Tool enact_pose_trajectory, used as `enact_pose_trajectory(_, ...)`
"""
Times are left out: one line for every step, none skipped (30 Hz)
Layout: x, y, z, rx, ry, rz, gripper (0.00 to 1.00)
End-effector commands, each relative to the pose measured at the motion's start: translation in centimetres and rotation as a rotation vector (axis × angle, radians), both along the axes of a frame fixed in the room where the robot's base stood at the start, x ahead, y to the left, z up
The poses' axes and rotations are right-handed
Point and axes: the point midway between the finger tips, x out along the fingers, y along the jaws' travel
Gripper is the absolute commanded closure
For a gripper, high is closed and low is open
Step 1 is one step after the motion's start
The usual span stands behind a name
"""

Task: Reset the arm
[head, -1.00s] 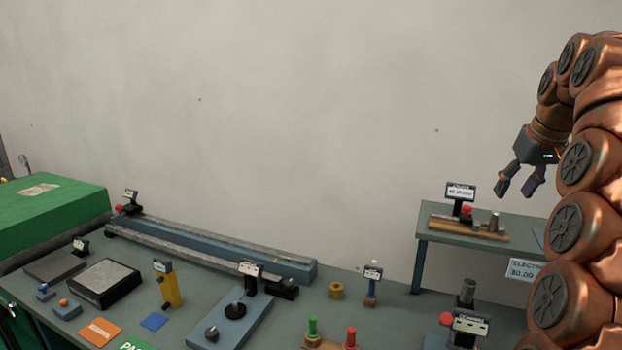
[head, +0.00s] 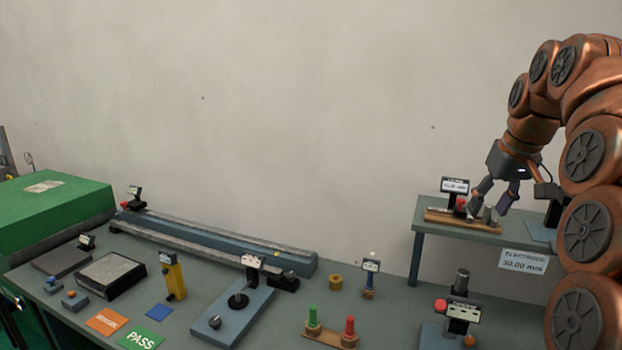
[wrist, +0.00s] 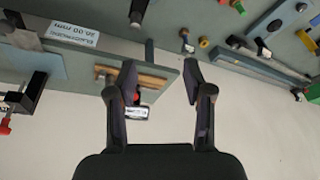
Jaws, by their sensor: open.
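My copper-coloured arm (head: 590,160) curves in from the right in the head view. My gripper (head: 493,200) points down and is open, with nothing seen between its fingers. In the head view it overlaps the small wooden fixture (head: 455,219) on the raised side shelf, and I cannot tell the height between them. In the wrist view my gripper (wrist: 158,88) shows two spread dark fingers. The wooden fixture (wrist: 150,80) and its red knob (wrist: 137,96) lie beyond the gap, partly hidden by the left finger.
The raised shelf (head: 425,237) carries an "ELECTRODE 30.00 mm" label (head: 523,261). The wall behind is bare.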

Motion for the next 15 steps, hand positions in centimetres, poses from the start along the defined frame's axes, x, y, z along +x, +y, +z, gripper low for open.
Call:
enact_pose_trajectory(-0.7,1.1,-0.6,0.005,0.018,0.010,0.49)
enact_pose_trajectory(-1.1,1.7,-0.9,0.006,0.026,0.015,0.49)
enact_pose_trajectory(-1.6,2.5,-1.3,0.007,0.033,0.020,0.49)
enact_pose_trajectory(-2.0,3.1,-1.7,0.010,0.044,0.024,0.49)
enact_pose_trajectory(-2.5,3.6,-2.1,0.010,0.053,0.028,0.49)
enact_pose_trajectory(-3.1,4.4,-2.6,0.012,0.065,0.032,0.49)
enact_pose_trajectory(-3.6,4.9,-3.1,0.014,0.075,0.037,0.49)
enact_pose_trajectory(-4.1,5.5,-3.4,0.014,0.082,0.039,0.49)
enact_pose_trajectory(-4.8,6.2,-4.0,0.014,0.094,0.042,0.49)
enact_pose_trajectory(-5.3,6.7,-4.5,0.015,0.104,0.045,0.49)
enact_pose_trajectory(-5.8,7.2,-4.9,0.014,0.112,0.047,0.49)
enact_pose_trajectory(-6.5,7.8,-5.4,0.014,0.122,0.050,0.49)
enact_pose_trajectory(-7.2,8.3,-5.9,0.014,0.134,0.052,0.49)
enact_pose_trajectory(-7.8,8.8,-6.4,0.014,0.144,0.054,0.49)
enact_pose_trajectory(-8.6,9.4,-7.1,0.013,0.157,0.056,0.49)
